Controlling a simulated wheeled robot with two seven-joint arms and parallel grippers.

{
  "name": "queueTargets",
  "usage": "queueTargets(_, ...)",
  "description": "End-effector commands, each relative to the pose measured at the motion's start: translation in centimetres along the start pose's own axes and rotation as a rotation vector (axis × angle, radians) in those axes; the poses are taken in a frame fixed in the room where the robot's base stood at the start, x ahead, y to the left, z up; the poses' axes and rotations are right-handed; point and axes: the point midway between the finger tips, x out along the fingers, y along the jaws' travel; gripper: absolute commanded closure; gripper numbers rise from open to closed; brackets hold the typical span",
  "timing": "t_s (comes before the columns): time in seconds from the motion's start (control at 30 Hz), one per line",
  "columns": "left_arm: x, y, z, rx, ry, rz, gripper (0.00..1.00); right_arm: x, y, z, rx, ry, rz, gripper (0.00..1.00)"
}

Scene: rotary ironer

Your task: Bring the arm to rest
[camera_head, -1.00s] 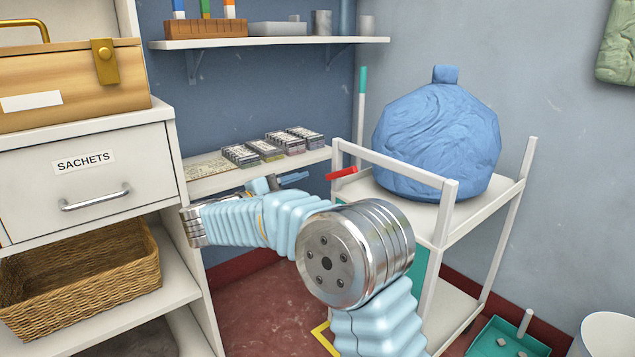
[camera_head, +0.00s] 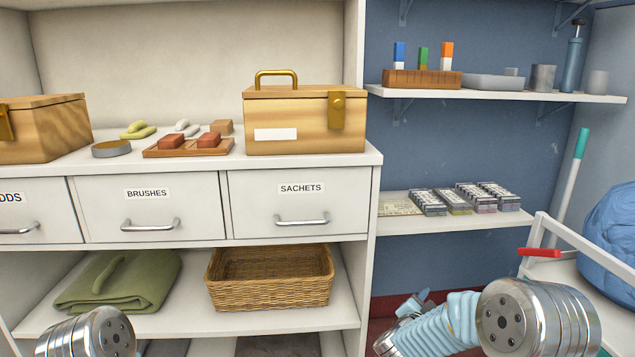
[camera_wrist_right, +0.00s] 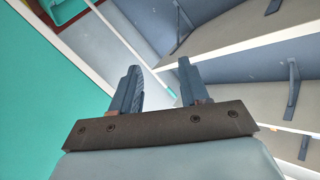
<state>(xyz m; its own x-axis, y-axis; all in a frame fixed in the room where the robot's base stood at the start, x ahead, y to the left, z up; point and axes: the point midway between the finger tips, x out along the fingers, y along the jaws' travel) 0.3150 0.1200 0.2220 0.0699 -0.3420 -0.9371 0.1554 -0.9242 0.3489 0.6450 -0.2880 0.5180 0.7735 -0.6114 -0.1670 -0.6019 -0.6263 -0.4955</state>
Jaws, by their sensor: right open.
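My right arm (camera_head: 450,325) comes in at the lower right of the head view, bent, with its light-blue sleeve and round metal joint. My right gripper (camera_head: 418,302) shows only in part there, small, below the shelf with the sachet packs. In the right wrist view the gripper (camera_wrist_right: 160,72) has its two dark blue fingers apart, with nothing between them. A metal joint of my left arm (camera_head: 90,335) shows at the lower left. The left gripper is out of view.
A cabinet with labelled drawers (camera_head: 150,208) fills the left, wooden boxes (camera_head: 305,120) on top, a wicker basket (camera_head: 270,280) below. Grey packs (camera_head: 475,198) lie on the lower wall shelf (camera_head: 455,224). A white trolley (camera_head: 575,235) with a blue bag (camera_head: 612,225) stands right, near my right arm.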

Motion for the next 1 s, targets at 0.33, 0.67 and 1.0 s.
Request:
queueTargets(0.33,-4.5,1.9,0.1,0.005,-0.002,0.001,1.00,-16.7,13.1,19.9,-0.430,-1.020,-0.177,0.55)
queueTargets(0.67,-5.9,2.6,0.2,0.007,-0.002,0.002,1.00,-31.5,20.4,21.5,-0.573,-1.552,-0.252,0.55)
queueTargets(1.0,-5.9,2.6,0.2,0.007,-0.002,0.002,1.00,-32.3,20.8,21.5,-0.580,-1.580,-0.258,0.55)
